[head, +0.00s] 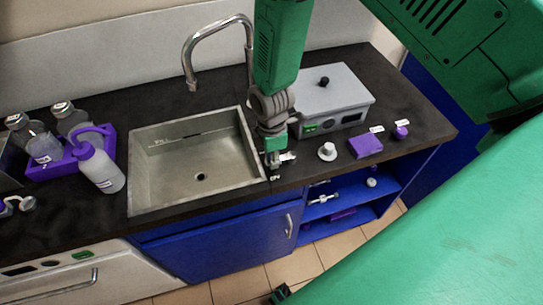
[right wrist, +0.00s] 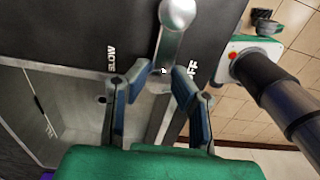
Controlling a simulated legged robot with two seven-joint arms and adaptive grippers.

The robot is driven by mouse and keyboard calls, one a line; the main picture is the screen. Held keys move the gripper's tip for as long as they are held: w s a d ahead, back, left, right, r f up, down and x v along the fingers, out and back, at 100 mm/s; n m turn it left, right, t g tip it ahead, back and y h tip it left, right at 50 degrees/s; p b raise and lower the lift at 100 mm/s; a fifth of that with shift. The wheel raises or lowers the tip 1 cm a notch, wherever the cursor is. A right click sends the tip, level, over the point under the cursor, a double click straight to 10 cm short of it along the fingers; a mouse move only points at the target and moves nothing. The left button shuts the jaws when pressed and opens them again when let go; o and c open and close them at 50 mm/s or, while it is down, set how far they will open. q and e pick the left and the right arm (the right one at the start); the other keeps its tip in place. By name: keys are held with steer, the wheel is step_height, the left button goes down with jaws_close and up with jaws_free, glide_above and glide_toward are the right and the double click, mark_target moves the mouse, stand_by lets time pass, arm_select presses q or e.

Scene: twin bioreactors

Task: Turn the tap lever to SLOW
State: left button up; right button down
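The tap lever (right wrist: 168,46) is a shiny metal bar with a pale round knob (right wrist: 178,14) in the right wrist view. Its lower part lies between the SLOW label (right wrist: 112,58) and the OFF label (right wrist: 193,72), nearer OFF. My right gripper (right wrist: 162,72) is open, with one blue-grey finger on each side of the bar; I cannot tell whether either touches it. In the head view my right gripper (head: 273,155) points down at the counter beside the sink's right edge and largely hides the lever.
The curved tap spout (head: 215,30) rises behind the sink (head: 165,170). A grey box (head: 335,95) stands right of my arm, with a white knobbed piece (head: 327,151) and purple block (head: 366,145) in front. Bottles (head: 100,168) and a purple rack (head: 45,172) stand left.

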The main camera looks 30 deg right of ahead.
steer(key=shift+w+a, duration=0.1)
steer(key=shift+a, duration=0.25)
steer(key=shift+w+d, duration=0.15)
steer(key=shift+d, duration=0.1)
steer(key=m, duration=0.1)
steer(key=w+m, duration=0.1)
steer(key=m, duration=0.1)
steer(key=shift+w+d+r, duration=0.1)
steer(key=shift+w+d, duration=0.15)
steer(key=shift+w, duration=0.05)
steer(key=shift+w+d+m, duration=0.3)
steer(key=shift+w+m, duration=0.1)
steer(key=shift+m, duration=0.5)
steer(key=shift+w+d+m, duration=0.25)
steer(key=shift+w+m, duration=0.1)
steer(key=shift+m, duration=0.55)
steer(key=c, duration=1.4)
jaws_free()
steer(key=shift+c, duration=0.2)
